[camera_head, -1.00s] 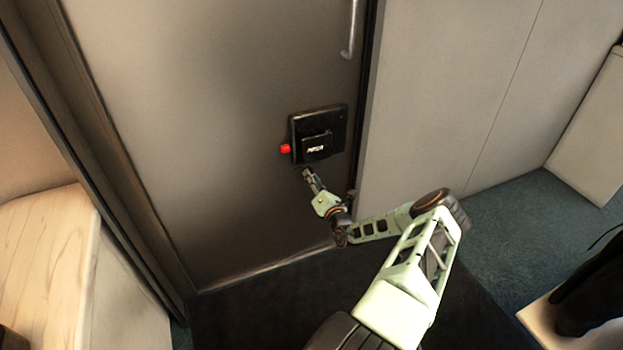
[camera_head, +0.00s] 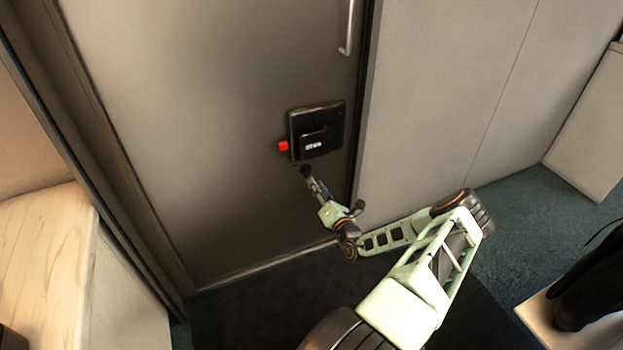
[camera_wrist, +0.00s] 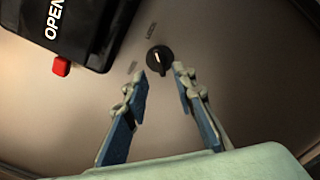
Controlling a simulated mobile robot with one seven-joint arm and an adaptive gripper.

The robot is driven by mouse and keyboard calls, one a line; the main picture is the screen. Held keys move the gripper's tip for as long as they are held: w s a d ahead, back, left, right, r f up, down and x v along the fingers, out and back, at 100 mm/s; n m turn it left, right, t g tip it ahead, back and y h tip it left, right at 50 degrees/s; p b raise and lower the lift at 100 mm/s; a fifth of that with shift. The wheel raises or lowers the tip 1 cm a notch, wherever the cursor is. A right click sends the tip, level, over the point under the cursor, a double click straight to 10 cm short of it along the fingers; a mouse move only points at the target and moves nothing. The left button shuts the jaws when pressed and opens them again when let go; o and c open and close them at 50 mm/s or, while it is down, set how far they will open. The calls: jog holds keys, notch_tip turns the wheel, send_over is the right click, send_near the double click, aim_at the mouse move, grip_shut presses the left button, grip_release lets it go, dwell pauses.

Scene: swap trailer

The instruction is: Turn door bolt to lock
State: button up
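The door bolt is a small round black knob (camera_wrist: 159,59) with a light pointer line, set on the grey-brown door (camera_head: 200,130). In the head view the knob (camera_head: 305,170) is a dark spot below the black latch box. My gripper (camera_wrist: 162,75) is open, its two blue-padded fingers pointing at the door with the knob just beyond and between the tips. It appears empty and not closed on the knob. In the head view my gripper (camera_head: 312,183) is just below the knob. Small print beside the knob is too blurred to read fully.
The black latch box (camera_head: 333,118) has a red button (camera_head: 283,146) on its left and an "OPEN" label in the wrist view (camera_wrist: 90,25). A metal handle (camera_head: 347,30) is higher on the door. A wooden surface (camera_head: 45,255) stands at left.

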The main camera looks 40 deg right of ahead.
jog(key=v, duration=0.5)
jog(key=shift+s+a, duration=0.1)
jog(key=shift+s, duration=0.2)
jog(key=shift+a, duration=0.1)
